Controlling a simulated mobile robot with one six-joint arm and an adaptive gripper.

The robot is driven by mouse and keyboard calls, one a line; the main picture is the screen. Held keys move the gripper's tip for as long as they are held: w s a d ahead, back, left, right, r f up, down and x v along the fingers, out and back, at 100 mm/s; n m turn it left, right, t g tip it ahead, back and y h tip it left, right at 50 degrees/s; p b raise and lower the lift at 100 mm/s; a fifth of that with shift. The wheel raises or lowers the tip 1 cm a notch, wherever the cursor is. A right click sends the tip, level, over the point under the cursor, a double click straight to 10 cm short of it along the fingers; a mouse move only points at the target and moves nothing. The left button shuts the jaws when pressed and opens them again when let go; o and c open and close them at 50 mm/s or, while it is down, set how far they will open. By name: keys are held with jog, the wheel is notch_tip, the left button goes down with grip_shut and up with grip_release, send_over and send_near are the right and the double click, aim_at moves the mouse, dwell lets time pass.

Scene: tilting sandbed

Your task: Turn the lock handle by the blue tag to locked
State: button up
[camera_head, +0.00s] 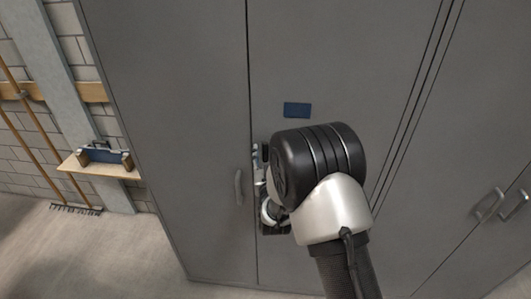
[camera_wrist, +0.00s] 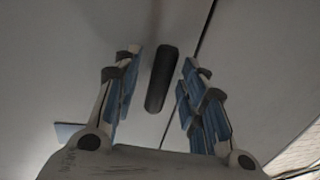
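The blue tag (camera_head: 297,110) is a small flat rectangle on the grey cabinet door, right of a door seam. Part of it shows at the lower left of the wrist view (camera_wrist: 70,131). The lock handle (camera_wrist: 161,78) is a dark, rounded bar, lying roughly along the seam's direction in the wrist view. My gripper (camera_wrist: 163,80) is open, with one blue-padded finger on each side of the handle and a gap on both sides.
A grey pull handle (camera_head: 238,187) is on the door left of the seam. More pull handles (camera_head: 488,205) are at the right. The floor (camera_head: 110,255) at lower left is clear.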

jog(key=shift+w+a, duration=0.1)
jog(key=shift+w, duration=0.4)
grip_shut()
